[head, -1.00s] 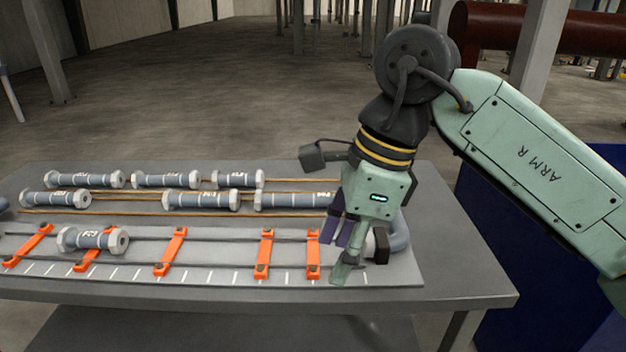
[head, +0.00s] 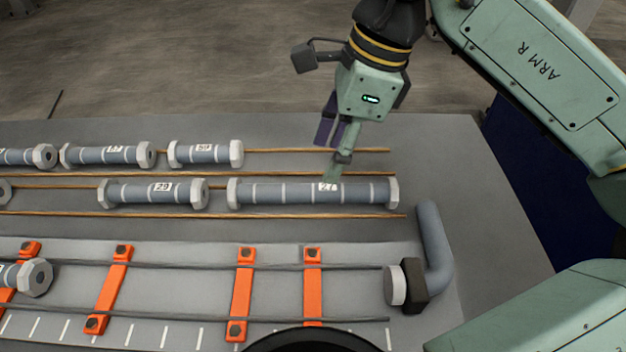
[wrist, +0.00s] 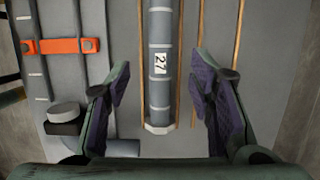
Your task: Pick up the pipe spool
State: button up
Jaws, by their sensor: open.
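Several grey flanged pipe spools lie on the table. The long one labelled 27 (head: 290,193) lies in the front row at the right, between wooden strips. My gripper (head: 333,160) is above its right part in the head view, jaws apart. In the wrist view the spool labelled 27 (wrist: 160,75) runs up the middle, and its near end lies between the open fingers of my gripper (wrist: 165,95), with clear space on both sides. Nothing is held. A shorter spool labelled 29 (head: 153,194) lies left of it.
Spools labelled 59 (head: 206,153) and another (head: 108,155) lie in the back row. Orange clamps (head: 240,295) cross rails at the front. A bent grey pipe (head: 434,250) with a dark fitting stands at the right.

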aim_at(315, 187)
jog(key=p+x, duration=0.1)
jog(key=x, duration=0.7)
jog(key=shift+a, duration=0.1)
grip_shut()
dwell(0.5)
